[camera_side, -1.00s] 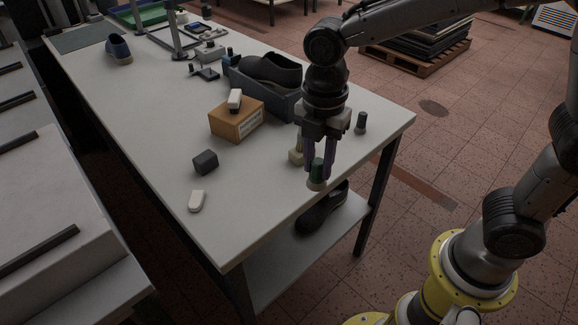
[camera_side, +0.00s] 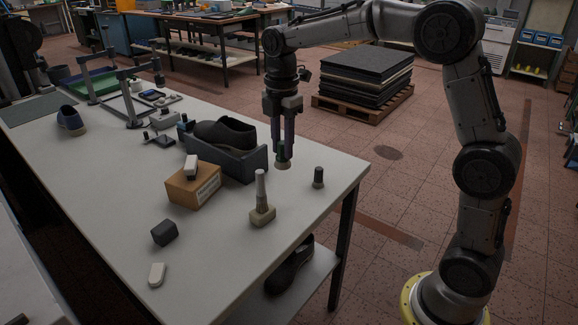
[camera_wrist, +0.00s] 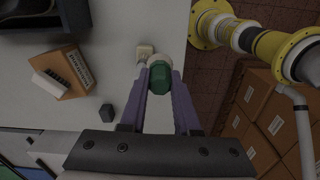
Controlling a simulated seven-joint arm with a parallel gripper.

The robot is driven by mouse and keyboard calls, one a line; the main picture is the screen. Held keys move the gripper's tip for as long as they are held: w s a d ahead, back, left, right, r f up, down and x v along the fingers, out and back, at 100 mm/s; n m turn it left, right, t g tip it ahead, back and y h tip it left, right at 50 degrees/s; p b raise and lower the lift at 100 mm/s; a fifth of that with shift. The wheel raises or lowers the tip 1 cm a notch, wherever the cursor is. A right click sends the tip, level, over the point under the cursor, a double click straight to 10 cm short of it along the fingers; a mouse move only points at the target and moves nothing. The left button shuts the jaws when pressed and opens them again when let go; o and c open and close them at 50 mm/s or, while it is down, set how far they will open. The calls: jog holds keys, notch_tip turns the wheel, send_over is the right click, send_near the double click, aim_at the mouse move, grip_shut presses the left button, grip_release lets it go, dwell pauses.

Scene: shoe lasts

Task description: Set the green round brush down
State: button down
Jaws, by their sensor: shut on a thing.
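My gripper (camera_side: 283,150) is shut on the green round brush (camera_side: 283,163), which hangs below the fingers with its pale bristle end down. In the side view it is right of the grey bin, behind the beige stand, over the table's right part. A gap to the tabletop cannot be judged clearly. In the wrist view the brush's green body (camera_wrist: 161,88) is between the two purple fingers (camera_wrist: 160,98). The white table (camera_side: 110,190) shows bare surface around the brush.
A beige stand (camera_side: 262,212) with an upright post is in front of the brush. A dark cylinder (camera_side: 318,178) stands to its right near the table edge. A grey bin (camera_side: 240,165) with a dark shoe (camera_side: 225,133) and an orange-brown box (camera_side: 195,188) are left.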

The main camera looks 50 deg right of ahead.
jog(key=w+d+f+m, duration=0.1)
jog(key=d+f+m, duration=0.25)
jog(key=d, duration=1.15)
jog(key=shift+w+d+f, duration=0.9)
jog(key=shift+w+f, duration=0.75)
jog(key=shift+w, duration=0.5)
jog(key=shift+w+d+f, duration=0.9)
jog(key=shift+w+f, duration=0.75)
jog(key=shift+w, duration=0.5)
jog(key=shift+w+d+f, duration=0.9)
jog(key=shift+w+f, duration=0.75)
jog(key=shift+w, duration=0.5)
jog(key=shift+f, duration=1.35)
jog(key=shift+f, duration=0.15)
jog(key=c, duration=0.6)
grip_release()
jog(key=shift+c, duration=0.2)
